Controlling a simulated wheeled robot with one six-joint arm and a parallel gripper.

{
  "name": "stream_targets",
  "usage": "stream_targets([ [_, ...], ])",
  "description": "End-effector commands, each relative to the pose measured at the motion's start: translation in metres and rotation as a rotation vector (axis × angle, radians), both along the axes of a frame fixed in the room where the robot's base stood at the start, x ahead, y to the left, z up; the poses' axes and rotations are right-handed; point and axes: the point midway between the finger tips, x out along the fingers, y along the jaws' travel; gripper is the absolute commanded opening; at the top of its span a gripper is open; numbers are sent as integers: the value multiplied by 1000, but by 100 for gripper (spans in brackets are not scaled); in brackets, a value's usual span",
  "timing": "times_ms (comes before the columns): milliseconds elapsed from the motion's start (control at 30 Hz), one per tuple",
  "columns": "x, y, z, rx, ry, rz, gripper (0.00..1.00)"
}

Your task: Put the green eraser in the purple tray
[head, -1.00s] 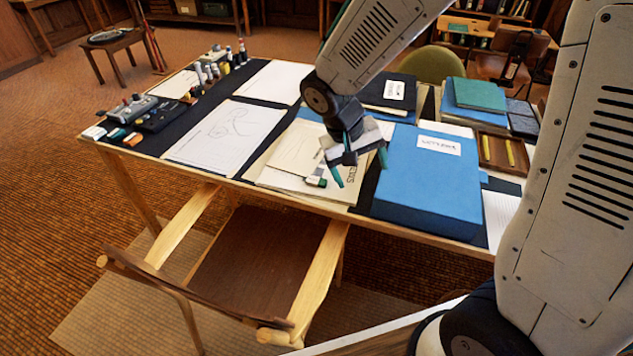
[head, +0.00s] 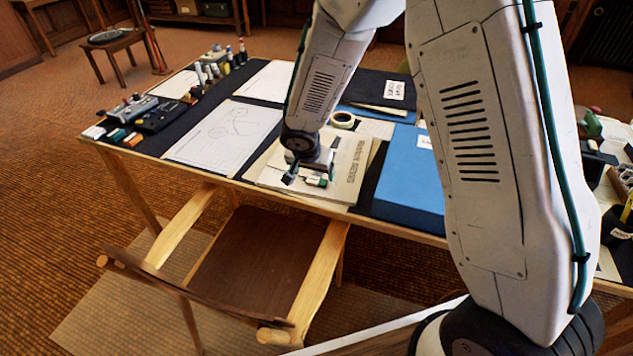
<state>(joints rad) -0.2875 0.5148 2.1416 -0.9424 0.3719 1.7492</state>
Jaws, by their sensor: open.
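A small eraser with a green sleeve (head: 317,182) lies on a cream folder (head: 348,185) near the desk's front edge. My gripper (head: 311,179) is open, low over the folder, with one finger on either side of the eraser. The gripper's body hides part of the eraser, and I cannot tell whether the fingers touch it. I see no purple tray in this view; my arm covers much of the desk's right part.
A large blue box (head: 408,185) stands right of the folder, and a tape roll (head: 343,120) lies behind. A drawing sheet (head: 226,133) lies to the left. Several bottles and small erasers stand at the far left. A wooden chair (head: 255,255) is in front.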

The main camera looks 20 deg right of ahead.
Motion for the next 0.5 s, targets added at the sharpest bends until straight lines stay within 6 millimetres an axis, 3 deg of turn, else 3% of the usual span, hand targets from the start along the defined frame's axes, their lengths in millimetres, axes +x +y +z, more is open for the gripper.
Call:
stream_targets([
  [233, 9, -9, -34, -2, 3, 0, 82],
  [500, 12, -10, -39, -1, 1, 0, 82],
])
